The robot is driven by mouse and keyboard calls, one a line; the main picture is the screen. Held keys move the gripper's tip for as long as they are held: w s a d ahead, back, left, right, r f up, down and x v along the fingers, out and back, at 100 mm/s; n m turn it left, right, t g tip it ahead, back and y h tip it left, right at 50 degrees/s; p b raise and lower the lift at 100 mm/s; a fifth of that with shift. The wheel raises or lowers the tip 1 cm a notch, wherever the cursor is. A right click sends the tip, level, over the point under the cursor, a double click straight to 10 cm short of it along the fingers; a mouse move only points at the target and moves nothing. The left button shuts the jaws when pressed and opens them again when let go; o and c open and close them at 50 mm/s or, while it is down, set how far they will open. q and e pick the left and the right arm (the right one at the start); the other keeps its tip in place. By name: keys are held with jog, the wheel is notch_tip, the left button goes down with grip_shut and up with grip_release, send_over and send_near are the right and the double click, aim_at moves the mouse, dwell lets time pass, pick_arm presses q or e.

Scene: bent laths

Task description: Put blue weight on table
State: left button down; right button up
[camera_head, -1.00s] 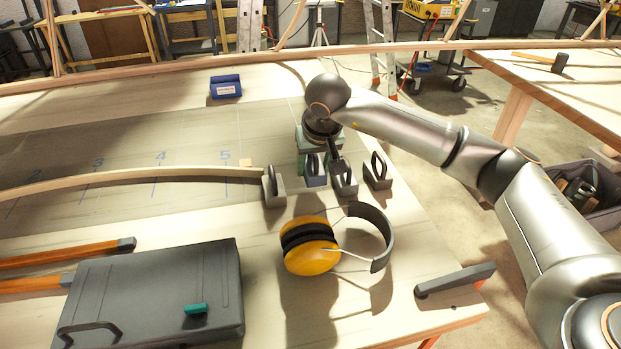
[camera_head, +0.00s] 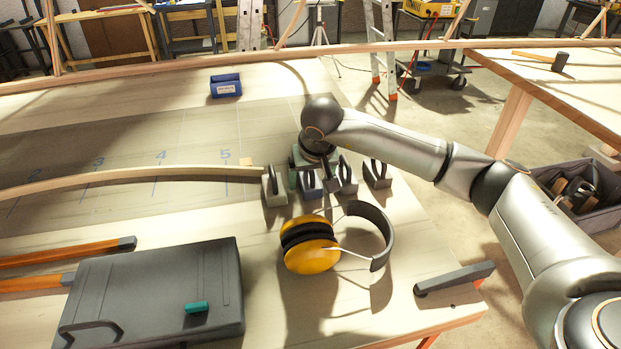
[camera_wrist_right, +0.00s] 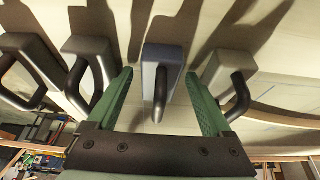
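The blue weight (camera_head: 310,188), a small block with a dark upright handle, stands on the wooden table (camera_head: 425,245) in a row with grey weights. My right gripper (camera_head: 310,172) is just above and behind it, pointing down. In the right wrist view, the green fingers of my right gripper (camera_wrist_right: 160,100) are spread wide. The blue weight (camera_wrist_right: 172,58) and its handle lie in line with the gap, with space on both sides. Neither finger visibly touches it. The arm partly hides the gripper in the head view. My left gripper is out of view.
Grey weights stand close on both sides, one to the left (camera_head: 274,192) and two to the right (camera_head: 348,186) (camera_head: 378,177). Yellow ear defenders (camera_head: 309,250) lie in front. A long bent lath (camera_head: 120,176) ends at the left weight. A dark case (camera_head: 160,290) lies front left.

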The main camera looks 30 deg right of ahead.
jog(key=shift+r, duration=0.15)
jog(key=v, duration=1.2)
